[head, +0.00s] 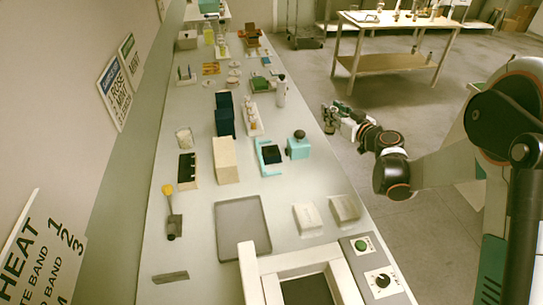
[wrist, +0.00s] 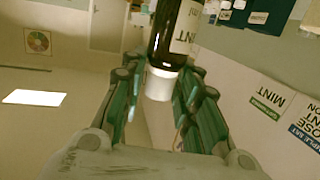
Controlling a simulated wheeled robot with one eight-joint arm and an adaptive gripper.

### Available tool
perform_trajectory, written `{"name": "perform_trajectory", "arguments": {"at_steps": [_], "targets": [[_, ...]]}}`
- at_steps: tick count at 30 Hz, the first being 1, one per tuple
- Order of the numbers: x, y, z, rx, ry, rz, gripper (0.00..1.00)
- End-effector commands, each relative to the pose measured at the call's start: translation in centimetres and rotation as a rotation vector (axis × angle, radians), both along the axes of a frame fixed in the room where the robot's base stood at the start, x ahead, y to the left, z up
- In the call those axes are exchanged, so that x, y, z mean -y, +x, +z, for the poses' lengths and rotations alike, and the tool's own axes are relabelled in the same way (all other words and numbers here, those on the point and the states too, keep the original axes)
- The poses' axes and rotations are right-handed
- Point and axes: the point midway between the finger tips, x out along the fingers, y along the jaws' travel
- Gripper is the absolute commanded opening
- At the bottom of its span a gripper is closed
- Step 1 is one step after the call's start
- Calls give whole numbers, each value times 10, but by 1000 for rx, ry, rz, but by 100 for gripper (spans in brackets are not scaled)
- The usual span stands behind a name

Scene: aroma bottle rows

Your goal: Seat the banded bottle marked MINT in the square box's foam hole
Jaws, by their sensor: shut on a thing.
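My gripper (wrist: 160,90) is shut on a dark bottle (wrist: 166,38) with a white cap (wrist: 161,84) and a white label. The label is partly cut off; "NT" can be read on it. In the wrist view the cap points down between the fingers and the bottle's other end is out of frame. In the head view my gripper (head: 336,118) is out beyond the bench's right edge, above the floor, and the bottle is too small to make out. I cannot tell for sure which container is the square box; its foam hole is not clear.
The long bench (head: 300,185) carries dark blue boxes (head: 225,115), a cream block (head: 227,160), a teal bracket (head: 270,170), a teal box with a black knob (head: 299,150), a white bottle (head: 281,93) and a grey tray (head: 243,228). A second table (head: 395,65) stands behind.

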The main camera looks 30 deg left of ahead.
Motion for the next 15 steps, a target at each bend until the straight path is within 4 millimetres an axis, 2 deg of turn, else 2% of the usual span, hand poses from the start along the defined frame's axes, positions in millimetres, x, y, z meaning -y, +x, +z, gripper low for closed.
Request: {"name": "perform_trajectory", "arguments": {"at_steps": [1,6,9,12,15], "targets": [[-25,-6,7,0,0,65,4],[-97,-33,31,1,-1,268,4],[-131,-50,47,0,-1,372,4],[-157,-64,61,1,-2,452,4],[-174,-75,71,0,-1,507,4]]}}
